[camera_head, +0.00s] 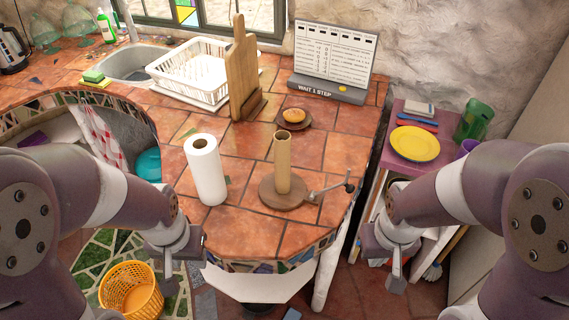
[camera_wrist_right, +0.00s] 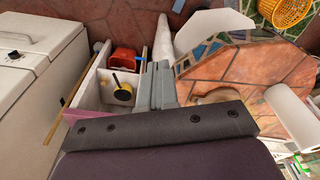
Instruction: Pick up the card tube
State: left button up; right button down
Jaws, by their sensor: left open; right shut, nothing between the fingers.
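The card tube (camera_head: 283,162) is a plain brown cylinder. It stands upright on a round wooden base (camera_head: 268,196) on the tiled counter, with a small metal arm at the base's right side. My left gripper (camera_head: 170,272) is open and empty, off the counter's front edge, to the left of the tube and lower in the head view. My right gripper (camera_head: 397,272) is shut and empty, right of the counter and clear of the tube. Its closed fingers (camera_wrist_right: 156,84) show in the right wrist view, where I cannot make out the tube for certain.
A white paper roll (camera_head: 205,168) stands left of the tube. A shelf with a yellow plate (camera_head: 414,144) is at right.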

aim_at(282, 148)
jog(key=i+j+z, duration=0.55)
jog(key=z, duration=0.2)
